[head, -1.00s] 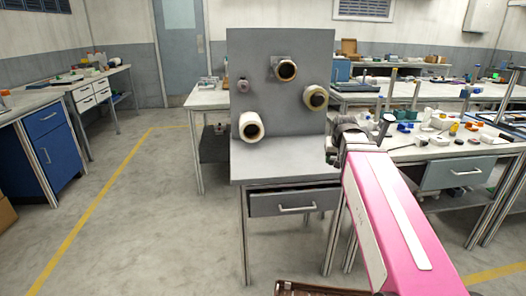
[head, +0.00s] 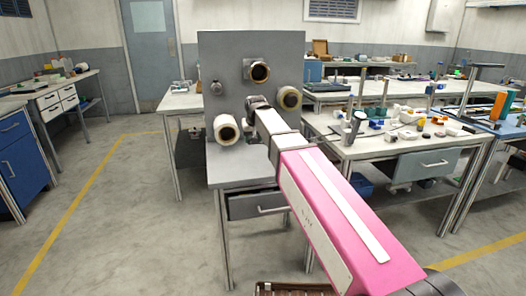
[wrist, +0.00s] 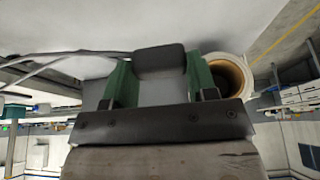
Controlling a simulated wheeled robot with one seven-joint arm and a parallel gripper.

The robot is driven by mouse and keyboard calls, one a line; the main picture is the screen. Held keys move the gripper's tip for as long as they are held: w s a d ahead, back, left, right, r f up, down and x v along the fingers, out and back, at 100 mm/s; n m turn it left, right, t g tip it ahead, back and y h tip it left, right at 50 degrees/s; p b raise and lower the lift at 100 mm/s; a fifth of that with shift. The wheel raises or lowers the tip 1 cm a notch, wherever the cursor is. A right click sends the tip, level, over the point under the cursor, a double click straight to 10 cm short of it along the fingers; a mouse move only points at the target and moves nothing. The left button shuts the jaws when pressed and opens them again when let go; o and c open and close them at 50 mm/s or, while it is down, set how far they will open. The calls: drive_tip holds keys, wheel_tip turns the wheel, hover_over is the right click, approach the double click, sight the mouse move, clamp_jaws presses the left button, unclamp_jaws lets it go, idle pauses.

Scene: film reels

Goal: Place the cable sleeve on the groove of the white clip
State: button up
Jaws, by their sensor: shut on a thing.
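A dark grey block-like piece, seemingly the cable sleeve (wrist: 160,60), sits between the green fingertips of my gripper (wrist: 160,80) in the wrist view. My gripper is shut on it. A thin grey cable (wrist: 75,54) runs from its left side out of the picture. In the head view my gripper (head: 257,103) is in front of the grey upright panel, among the reels; its fingers and the sleeve are too small or hidden to make out there. I cannot pick out the white clip for certain in either view.
The grey panel (head: 225,60) stands on a bench and carries several reels, among them a cream one (head: 227,129) at lower left. A reel (wrist: 232,72) is close to the right finger in the wrist view. A cluttered table (head: 370,150) stands to the right.

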hover_over(264, 154)
drive_tip(key=s, duration=0.2)
drive_tip(key=f, duration=0.5)
drive_tip(key=shift+w+f, duration=0.2)
drive_tip(key=shift+f, duration=0.1)
drive_tip(key=shift+d+f, duration=0.1)
drive_tip(key=shift+f, duration=1.95)
drive_tip(key=shift+f, duration=0.1)
drive_tip(key=o, duration=0.9)
